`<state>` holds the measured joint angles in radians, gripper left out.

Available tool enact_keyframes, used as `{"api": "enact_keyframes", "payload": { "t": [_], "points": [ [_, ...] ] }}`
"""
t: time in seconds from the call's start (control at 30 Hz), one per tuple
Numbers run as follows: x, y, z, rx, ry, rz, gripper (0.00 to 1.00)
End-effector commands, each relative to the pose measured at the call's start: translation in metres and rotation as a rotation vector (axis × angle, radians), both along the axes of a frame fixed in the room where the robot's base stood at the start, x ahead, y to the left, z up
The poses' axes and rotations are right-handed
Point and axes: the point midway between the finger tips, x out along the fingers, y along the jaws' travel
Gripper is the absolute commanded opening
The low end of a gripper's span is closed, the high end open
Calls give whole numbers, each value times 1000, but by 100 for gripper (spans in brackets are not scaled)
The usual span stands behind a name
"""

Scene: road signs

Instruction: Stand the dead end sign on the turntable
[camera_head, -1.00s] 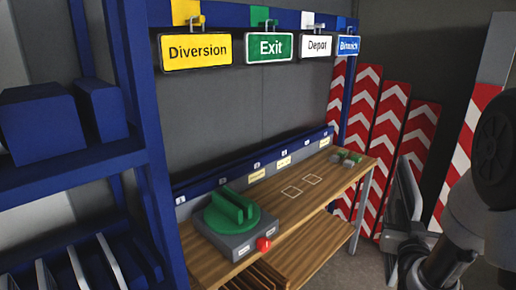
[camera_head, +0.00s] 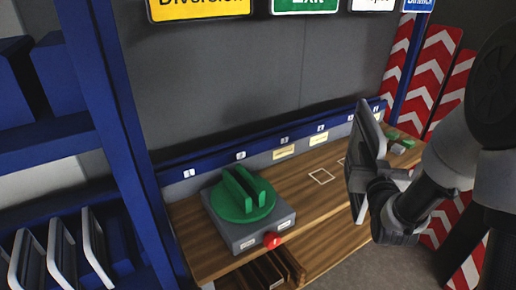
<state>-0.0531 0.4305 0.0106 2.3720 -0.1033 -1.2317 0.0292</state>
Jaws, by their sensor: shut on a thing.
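The turntable (camera_head: 239,212) is a green disc with two upright parallel green plates and a slot between them. It sits on a grey box (camera_head: 228,235) at the left part of the wooden bench, and nothing stands in the slot. My gripper (camera_head: 371,192) is shut on a thin grey-edged sign (camera_head: 366,142), right of the turntable and well apart from it. The sign is upright and seen nearly edge-on from behind, so its lettering is hidden and I cannot tell if it reads dead end.
A red button (camera_head: 272,239) is on the box's front. The bench (camera_head: 300,208) is clear between turntable and sign, with an outlined square. Hanging signs (camera_head: 200,8) are above. A blue post (camera_head: 125,130) and rack with several panels (camera_head: 62,250) are left. Red-white chevron boards (camera_head: 430,75) stand behind right.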

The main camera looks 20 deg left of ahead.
Motion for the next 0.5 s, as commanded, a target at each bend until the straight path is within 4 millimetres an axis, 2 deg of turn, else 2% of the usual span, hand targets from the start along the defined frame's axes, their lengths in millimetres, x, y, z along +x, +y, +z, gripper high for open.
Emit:
{"api": "enact_keyframes", "payload": {
  "t": [0.03, 0.17, 0.3, 0.4, 0.5],
  "points": [
    [0, 24, 0, 2, -13, 61, 0],
    [-10, 94, 7, 0, -15, 249, 0],
    [-34, 163, 17, -1, -14, 441, 0],
    [-52, 202, 22, -1, -12, 550, 0],
    [-68, 228, 26, -1, -9, 628, 0]
  ]
}}
